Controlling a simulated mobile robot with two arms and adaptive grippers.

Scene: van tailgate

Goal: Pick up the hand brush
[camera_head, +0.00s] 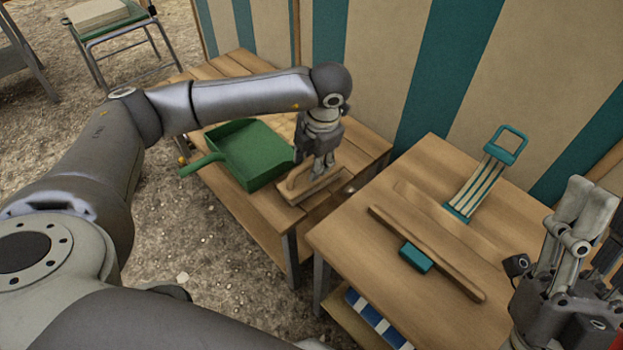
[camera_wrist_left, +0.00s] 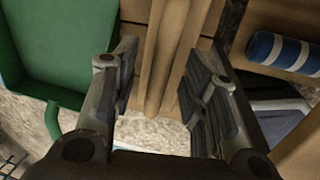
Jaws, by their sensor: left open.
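The hand brush (camera_head: 298,187), with a light wooden body, lies on the left wooden table beside the green dustpan. My left gripper (camera_head: 319,172) points down right over it and partly hides it. In the left wrist view the wooden brush (camera_wrist_left: 164,72) runs lengthwise between the two spread fingers (camera_wrist_left: 162,70), with a gap at each side. The gripper is open and holds nothing. My right gripper (camera_head: 588,215) is at the right edge with its fingers pointing up, away from the brush; its opening is unclear.
The green dustpan (camera_head: 250,152) lies just left of the brush; it also shows in the wrist view (camera_wrist_left: 62,45). The right table (camera_head: 350,235) holds a long wooden bar (camera_head: 450,268) with a teal block (camera_head: 416,257) and a teal-ended slatted item (camera_head: 480,185). A striped wall stands behind.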

